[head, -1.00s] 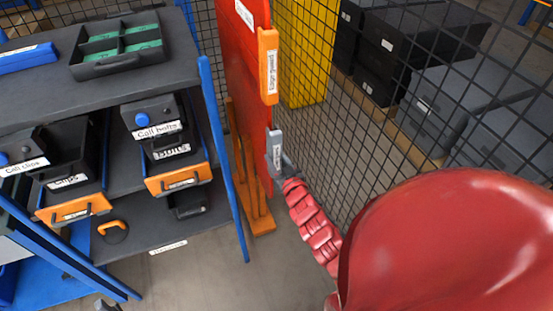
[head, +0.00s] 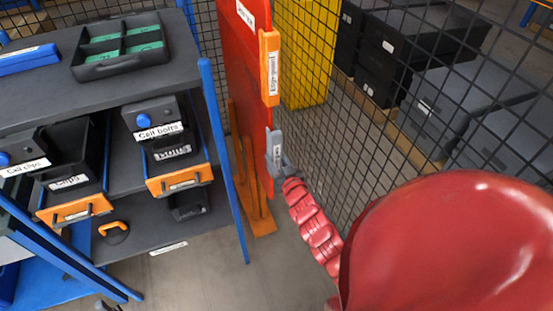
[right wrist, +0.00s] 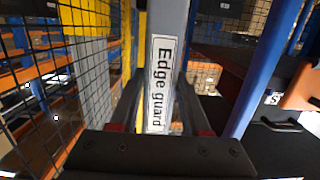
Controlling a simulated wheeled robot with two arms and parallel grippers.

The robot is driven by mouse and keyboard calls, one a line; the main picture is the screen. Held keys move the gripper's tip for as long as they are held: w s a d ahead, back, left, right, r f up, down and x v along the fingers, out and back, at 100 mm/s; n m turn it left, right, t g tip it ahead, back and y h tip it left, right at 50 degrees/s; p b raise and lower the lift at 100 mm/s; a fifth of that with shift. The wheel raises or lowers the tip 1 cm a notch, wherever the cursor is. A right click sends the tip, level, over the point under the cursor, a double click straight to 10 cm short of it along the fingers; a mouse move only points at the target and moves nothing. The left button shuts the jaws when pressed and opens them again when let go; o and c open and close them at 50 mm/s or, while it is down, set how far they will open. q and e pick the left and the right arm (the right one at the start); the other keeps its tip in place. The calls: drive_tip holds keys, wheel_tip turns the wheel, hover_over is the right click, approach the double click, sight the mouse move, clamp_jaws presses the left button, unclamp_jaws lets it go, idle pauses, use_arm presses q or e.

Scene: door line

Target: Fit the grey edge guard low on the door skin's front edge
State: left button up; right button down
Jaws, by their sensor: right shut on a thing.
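The red door skin (head: 243,80) stands upright in an orange stand (head: 252,200). An orange edge guard (head: 269,68) sits high on its front edge. The grey edge guard (head: 275,147) is low at the same front edge, below the orange one, upright; whether it is fully seated I cannot tell. My right gripper (head: 284,168) is shut on the grey guard. In the right wrist view the grey guard (right wrist: 162,80), labelled "Edge guard", stands between the dark fingers. A small tip of my left gripper (head: 107,306) shows at the bottom edge, too little to judge.
A shelf rack (head: 215,140) with blue posts stands to the left, holding a divided tray (head: 117,48) and labelled bins (head: 180,172). A wire mesh fence (head: 350,130) runs close on the right, with dark crates (head: 430,90) behind it.

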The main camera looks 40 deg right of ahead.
drive_tip(key=shift+x, duration=1.25)
idle(0.4)
drive_tip(key=shift+r, duration=0.2)
drive_tip(key=shift+c, duration=1.4)
unclamp_jaws()
drive_tip(key=shift+s, duration=0.1)
drive_tip(key=v, duration=1.7)
drive_tip(key=shift+s, duration=0.1)
